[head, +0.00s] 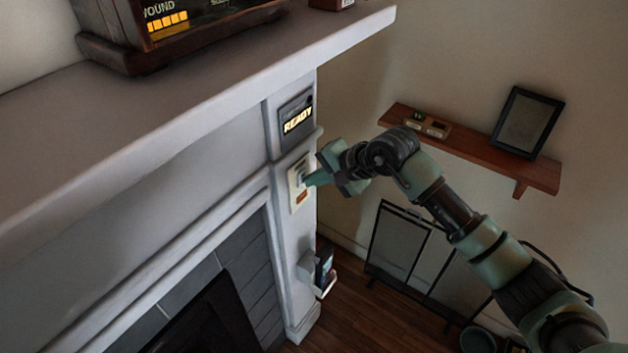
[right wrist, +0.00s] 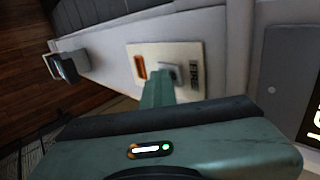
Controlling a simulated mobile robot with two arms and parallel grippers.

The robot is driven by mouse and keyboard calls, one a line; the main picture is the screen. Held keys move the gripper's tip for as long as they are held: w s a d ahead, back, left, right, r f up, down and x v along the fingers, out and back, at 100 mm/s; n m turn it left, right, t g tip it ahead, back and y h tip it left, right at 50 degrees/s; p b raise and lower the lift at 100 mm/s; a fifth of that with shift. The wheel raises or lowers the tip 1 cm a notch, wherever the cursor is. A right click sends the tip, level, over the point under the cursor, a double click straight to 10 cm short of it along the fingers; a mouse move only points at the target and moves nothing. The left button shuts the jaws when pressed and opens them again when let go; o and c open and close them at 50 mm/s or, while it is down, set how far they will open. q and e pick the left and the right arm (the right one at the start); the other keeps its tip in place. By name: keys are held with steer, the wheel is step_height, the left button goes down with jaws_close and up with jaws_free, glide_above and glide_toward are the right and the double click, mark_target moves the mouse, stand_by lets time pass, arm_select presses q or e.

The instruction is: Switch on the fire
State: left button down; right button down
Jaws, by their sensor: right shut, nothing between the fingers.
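A cream switch plate (head: 293,196) is fixed to the side pillar of the grey fireplace (head: 250,195). In the right wrist view the plate (right wrist: 190,53) carries an orange part (right wrist: 140,68), a grey switch (right wrist: 170,72) and a dark label (right wrist: 194,71). My right gripper (head: 308,181) is shut and empty, its tip at the plate; in the right wrist view its fingers (right wrist: 160,85) overlap the grey switch's lower edge. I cannot tell whether they touch. The dark firebox (head: 205,325) shows no flame in its visible part. My left gripper is out of view.
A lit "READY" display (head: 297,118) sits above the plate. A small holder (head: 321,275) juts from the pillar below. The mantel (head: 210,85) overhangs above. A wooden shelf (head: 470,155) with a frame and a folding screen (head: 400,245) stand right.

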steer(key=shift+r, duration=0.5)
steer(key=b+v, duration=0.2)
steer(key=v, duration=0.5)
steer(key=shift+s+d+r, duration=0.15)
steer(key=shift+d+r, duration=0.05)
steer(key=shift+d, duration=0.05)
